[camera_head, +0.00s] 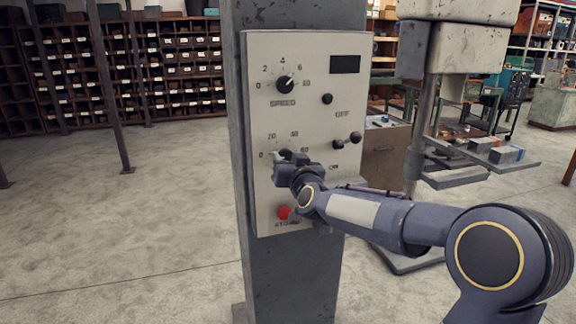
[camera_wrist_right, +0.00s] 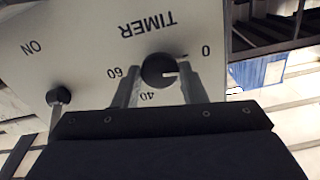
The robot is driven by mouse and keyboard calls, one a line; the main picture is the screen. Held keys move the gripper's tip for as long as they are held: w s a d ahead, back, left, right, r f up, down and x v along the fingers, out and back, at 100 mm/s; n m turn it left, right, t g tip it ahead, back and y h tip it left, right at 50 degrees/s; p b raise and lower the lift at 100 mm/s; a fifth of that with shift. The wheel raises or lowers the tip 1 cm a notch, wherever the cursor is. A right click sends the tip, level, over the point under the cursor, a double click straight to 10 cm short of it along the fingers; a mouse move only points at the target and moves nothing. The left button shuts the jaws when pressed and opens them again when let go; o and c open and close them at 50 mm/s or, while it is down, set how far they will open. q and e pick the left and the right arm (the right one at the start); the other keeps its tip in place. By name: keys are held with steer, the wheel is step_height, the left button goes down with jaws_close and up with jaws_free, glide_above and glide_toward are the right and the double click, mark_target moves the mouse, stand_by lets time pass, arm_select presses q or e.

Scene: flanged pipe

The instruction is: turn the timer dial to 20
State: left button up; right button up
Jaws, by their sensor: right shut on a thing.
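The timer dial is a round black knob with a white pointer line. It shows in the right wrist view (camera_wrist_right: 158,71), where the panel appears upside down. The pointer aims right, near the 0 mark and a little to its 20 side. The 40 and 60 marks are readable there; the 20 is hidden behind a finger. My right gripper (camera_wrist_right: 160,84) is shut on the dial, one finger on each side. My left gripper is not in view.
The pale control panel (camera_head: 258,95) is on a grey column. It carries a speed dial (camera_head: 285,84) above, a green button (camera_head: 327,99), a toggle lever (camera_head: 348,139) to the right and a red button (camera_head: 284,213) below. A drill-like machine (camera_head: 466,46) stands at right.

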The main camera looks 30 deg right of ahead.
steer(key=m+b, duration=0.5)
steer(key=m, duration=0.4)
steer(key=shift+m, duration=0.4)
stand_by(0.4)
steer(key=o, duration=1)
steer(key=v, duration=0.7)
steer(key=shift+s+a, duration=0.1)
steer(key=shift+s, duration=0.3)
